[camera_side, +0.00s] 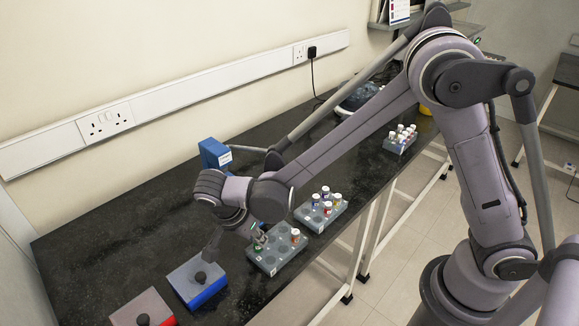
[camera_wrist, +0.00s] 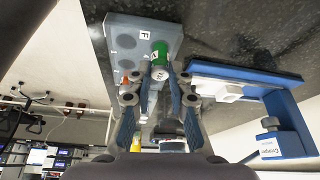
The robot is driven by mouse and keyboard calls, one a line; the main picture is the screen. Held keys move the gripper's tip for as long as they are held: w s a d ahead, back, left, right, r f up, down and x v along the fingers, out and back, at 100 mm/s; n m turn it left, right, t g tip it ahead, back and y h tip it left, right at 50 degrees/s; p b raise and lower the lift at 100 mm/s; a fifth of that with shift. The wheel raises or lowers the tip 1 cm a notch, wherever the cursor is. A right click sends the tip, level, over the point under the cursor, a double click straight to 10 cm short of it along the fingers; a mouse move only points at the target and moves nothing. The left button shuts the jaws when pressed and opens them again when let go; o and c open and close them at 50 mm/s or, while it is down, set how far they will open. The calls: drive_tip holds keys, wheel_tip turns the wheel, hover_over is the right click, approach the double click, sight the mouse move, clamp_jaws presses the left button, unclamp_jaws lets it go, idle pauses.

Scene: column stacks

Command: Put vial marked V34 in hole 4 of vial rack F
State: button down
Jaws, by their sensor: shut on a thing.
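My gripper (camera_wrist: 160,88) is shut on a green vial (camera_wrist: 159,52) with a pale cap; its marking is not readable. The vial is over vial rack F (camera_wrist: 117,42), a grey rack with round holes and an "F" label in the wrist view. I cannot tell whether its lower end is in a hole or above one. In the side view my gripper (camera_side: 250,230) is at the left part of the nearer grey rack (camera_side: 268,264), with the green vial (camera_side: 259,237) at its fingers. An orange vial (camera_side: 295,235) stands in that rack.
A second rack (camera_side: 318,224) with several vials stands just beyond, and another (camera_side: 399,148) farther off. A blue stand (camera_side: 214,153) is behind my gripper. A blue-based box (camera_side: 205,290) and a red-based box (camera_side: 146,308) with black knobs are at the front left.

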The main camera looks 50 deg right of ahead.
drive_tip(key=shift+f, duration=0.65)
drive_tip(key=c, duration=0.8)
unclamp_jaws()
drive_tip(key=shift+r, duration=0.15)
drive_tip(key=shift+r, duration=2.9)
